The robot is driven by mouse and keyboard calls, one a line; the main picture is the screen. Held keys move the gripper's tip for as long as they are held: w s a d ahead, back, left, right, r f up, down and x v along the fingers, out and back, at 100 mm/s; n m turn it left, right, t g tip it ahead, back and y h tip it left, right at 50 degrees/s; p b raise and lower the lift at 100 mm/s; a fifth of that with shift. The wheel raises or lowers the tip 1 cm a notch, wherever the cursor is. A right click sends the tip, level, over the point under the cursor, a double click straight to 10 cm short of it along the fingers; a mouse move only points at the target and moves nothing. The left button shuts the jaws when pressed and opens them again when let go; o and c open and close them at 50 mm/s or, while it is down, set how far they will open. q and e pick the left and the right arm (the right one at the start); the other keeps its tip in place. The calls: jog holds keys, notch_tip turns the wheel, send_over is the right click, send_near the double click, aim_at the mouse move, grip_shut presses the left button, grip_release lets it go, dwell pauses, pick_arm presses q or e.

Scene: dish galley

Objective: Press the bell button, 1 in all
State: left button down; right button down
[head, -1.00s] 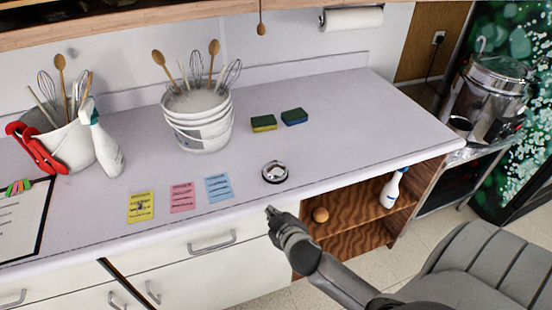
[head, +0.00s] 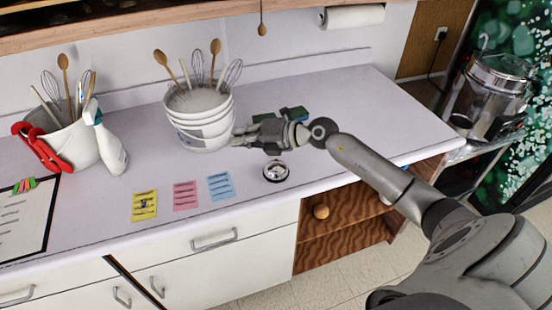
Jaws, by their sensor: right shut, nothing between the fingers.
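The bell (head: 275,172) is a small silver dome on a dark base, standing on the white counter near its front edge. My right gripper (head: 236,136) is shut and empty. It appears behind and above the bell in the head view, pointing left toward the stacked white buckets. A gap shows between the gripper and the bell; whether the gripper touches a bucket I cannot tell. My left gripper is not in view.
White buckets (head: 202,130) with whisks and spoons stand left of the gripper. Sponges (head: 293,114) lie behind my wrist, partly hidden. Yellow, pink and blue notes (head: 220,186) lie left of the bell. A spray bottle (head: 108,146) stands farther left. The counter's right side (head: 390,125) is clear.

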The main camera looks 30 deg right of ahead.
aim_at(276, 161)
jog(key=d+n+g+h, duration=0.1)
jog(key=d+h, duration=0.4)
jog(key=d, duration=0.7)
jog(key=shift+f+g, duration=0.4)
jog(key=shift+g, duration=0.5)
jog(key=shift+s+f, duration=0.1)
jog(key=shift+f, duration=0.05)
notch_tip(276, 161, down, 9)
jog(key=b, duration=0.5)
jog(key=shift+a+r, duration=0.1)
jog(key=shift+r, duration=0.1)
jog(key=shift+b, duration=0.3)
jog(key=shift+f, duration=0.4)
jog(key=shift+f+b, duration=0.55)
jog(key=shift+b, duration=0.05)
dwell(0.3)
jog(key=shift+r+p, duration=0.7)
jog(key=shift+r, duration=0.3)
